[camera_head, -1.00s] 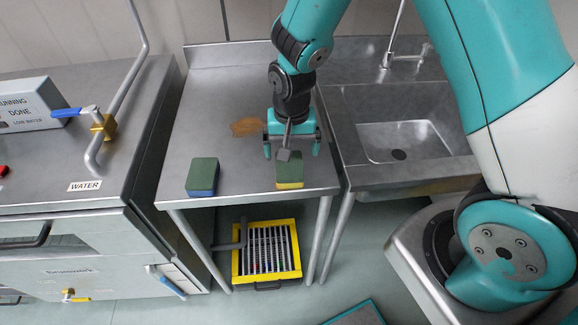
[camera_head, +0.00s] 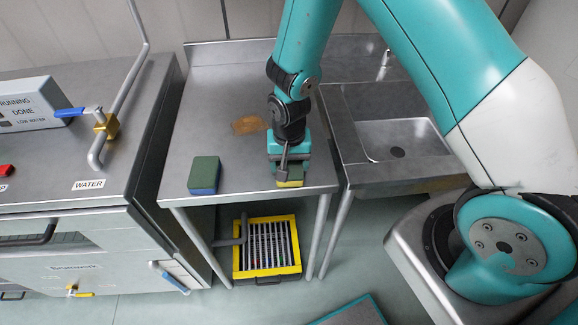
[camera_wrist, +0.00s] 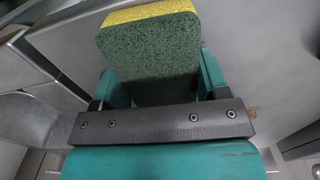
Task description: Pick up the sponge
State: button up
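The sponge with a green top and yellow lower layer (camera_head: 289,182) is at the front right of the steel table. In the wrist view it (camera_wrist: 150,55) lies between the two teal fingers. My gripper (camera_head: 289,170) is low over it, pointing down, with its fingers along the sponge's sides. In the wrist view my gripper (camera_wrist: 165,85) appears closed in against both sides of the sponge. The fingertips are partly hidden. The sponge appears to be at the tabletop. A second sponge, green over blue (camera_head: 204,174), lies apart at the front left.
The steel table (camera_head: 225,100) has free room at its back, with a brown stain (camera_head: 248,125). A sink (camera_head: 405,138) is at right. A machine with a WATER label (camera_head: 88,184) is at left. A yellow-framed crate (camera_head: 297,247) is below the table.

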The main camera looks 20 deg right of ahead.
jog(key=shift+c, duration=0.2)
notch_tip(320, 180, up, 20)
jog(key=b, duration=0.1)
jog(key=shift+b, duration=0.4)
jog(key=shift+o, duration=0.3)
jog(key=shift+f, duration=0.1)
